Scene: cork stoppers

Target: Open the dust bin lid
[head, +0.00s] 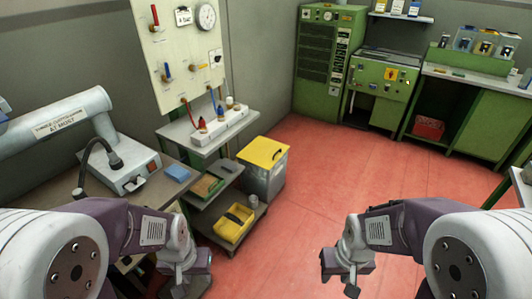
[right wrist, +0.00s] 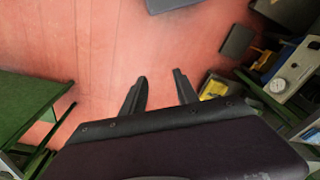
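The dust bin (head: 262,182) is a grey metal box on the red floor, in the middle of the head view. Its yellow lid (head: 263,150) lies flat on top and looks closed, with a small dark handle mark on it. My left gripper (head: 188,287) is low in the head view, left of and nearer than the bin; its fingers are too unclear to judge. My right gripper (head: 339,286) hangs over bare floor, right of and nearer than the bin. In the right wrist view my right gripper (right wrist: 160,84) has its two fingers apart with nothing between them.
A low shelf trolley with a yellow tray (head: 234,223) stands just left of the bin. A workbench with a grey machine (head: 124,160) is at the left. Green cabinets (head: 320,62) line the back. The red floor (head: 345,165) right of the bin is clear.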

